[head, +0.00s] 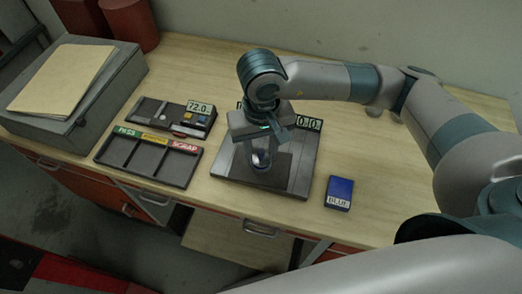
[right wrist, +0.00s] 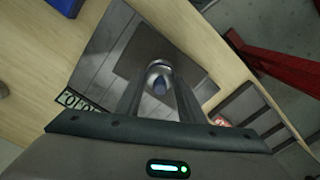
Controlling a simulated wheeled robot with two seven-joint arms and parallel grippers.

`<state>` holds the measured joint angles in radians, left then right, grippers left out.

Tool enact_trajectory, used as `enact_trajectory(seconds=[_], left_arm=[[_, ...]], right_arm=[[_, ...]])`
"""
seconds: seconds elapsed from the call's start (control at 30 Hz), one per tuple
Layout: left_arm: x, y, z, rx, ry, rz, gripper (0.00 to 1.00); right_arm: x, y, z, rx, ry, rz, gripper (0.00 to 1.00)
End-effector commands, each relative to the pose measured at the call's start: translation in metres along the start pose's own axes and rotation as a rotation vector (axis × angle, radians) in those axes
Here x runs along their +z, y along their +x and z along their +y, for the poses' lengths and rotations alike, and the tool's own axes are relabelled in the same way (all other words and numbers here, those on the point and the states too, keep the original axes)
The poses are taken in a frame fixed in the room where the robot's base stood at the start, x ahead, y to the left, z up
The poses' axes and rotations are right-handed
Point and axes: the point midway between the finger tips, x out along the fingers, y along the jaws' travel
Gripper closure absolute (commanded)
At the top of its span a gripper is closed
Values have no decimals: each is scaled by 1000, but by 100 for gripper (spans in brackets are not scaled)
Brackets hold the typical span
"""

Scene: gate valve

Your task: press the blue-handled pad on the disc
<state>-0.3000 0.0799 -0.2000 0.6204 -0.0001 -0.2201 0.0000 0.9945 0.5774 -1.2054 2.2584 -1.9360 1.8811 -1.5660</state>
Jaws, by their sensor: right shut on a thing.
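My right gripper (head: 260,158) points down over a grey plate (head: 292,178) with a darker square in its middle. In the head view the pad (head: 261,160) is mostly hidden by the fingers. A round pale rim (right wrist: 158,66) shows at the pad's far end, over the dark square. I cannot tell whether this is the pad's own face or the disc, nor whether they touch. My left gripper is not in view.
A blue box (head: 339,192) marked BLUE lies right of the plate. A sorting tray (head: 148,160) with PASS and SCRAP labels and a device (head: 172,117) reading 72.0 lie left. A grey case (head: 75,95) with a folder stands far left. A display (head: 308,123) stands behind the plate.

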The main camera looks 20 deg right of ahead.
Motion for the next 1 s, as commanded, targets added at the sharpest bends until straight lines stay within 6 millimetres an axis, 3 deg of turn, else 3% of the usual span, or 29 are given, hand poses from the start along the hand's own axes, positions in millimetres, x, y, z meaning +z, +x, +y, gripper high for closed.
enact_trajectory(seconds=[1.0], left_arm=[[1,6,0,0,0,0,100]], right_arm=[[1,2,0,1,-1,-3,83]])
